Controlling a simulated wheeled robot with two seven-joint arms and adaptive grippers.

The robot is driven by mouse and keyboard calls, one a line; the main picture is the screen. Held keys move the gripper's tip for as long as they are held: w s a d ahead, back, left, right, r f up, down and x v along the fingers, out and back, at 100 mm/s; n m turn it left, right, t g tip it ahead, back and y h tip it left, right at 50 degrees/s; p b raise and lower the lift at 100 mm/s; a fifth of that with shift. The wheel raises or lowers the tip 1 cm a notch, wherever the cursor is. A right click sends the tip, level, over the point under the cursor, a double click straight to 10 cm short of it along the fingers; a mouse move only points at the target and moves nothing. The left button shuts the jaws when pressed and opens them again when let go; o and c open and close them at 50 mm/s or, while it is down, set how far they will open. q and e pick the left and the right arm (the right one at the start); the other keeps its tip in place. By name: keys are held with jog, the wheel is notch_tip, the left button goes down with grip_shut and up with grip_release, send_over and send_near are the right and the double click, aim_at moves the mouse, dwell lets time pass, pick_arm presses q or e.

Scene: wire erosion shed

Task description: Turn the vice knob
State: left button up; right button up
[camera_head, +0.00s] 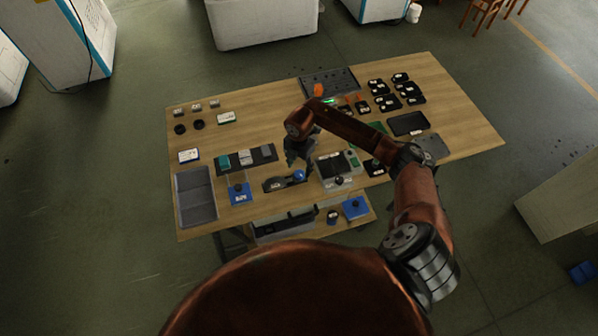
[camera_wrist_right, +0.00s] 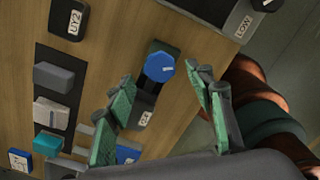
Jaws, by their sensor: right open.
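The vice (camera_head: 272,185) is a small dark body lying near the front edge of the wooden table. Its blue knob (camera_head: 299,175) sits at the right end in the head view. In the right wrist view the knob (camera_wrist_right: 160,66) is a blue faceted disc with a white mark, on the dark vice body (camera_wrist_right: 147,92). My right gripper (camera_head: 292,162) is above the vice, pointing down. In the wrist view its open green-padded fingers (camera_wrist_right: 163,88) stand either side of the knob in the picture, apart from it and empty. My left gripper is not in view.
A grey boxy device (camera_head: 336,180) stands close right of the vice. A black mat (camera_head: 262,153) with small blocks lies behind-left, and a grey tray (camera_head: 196,197) is at the left edge. Bare wood shows at the table's right end.

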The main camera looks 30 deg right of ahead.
aim_at(299, 174)
jog(key=shift+f, duration=1.9)
jog(key=shift+c, duration=0.6)
jog(key=c, duration=1)
jog(key=shift+c, duration=0.2)
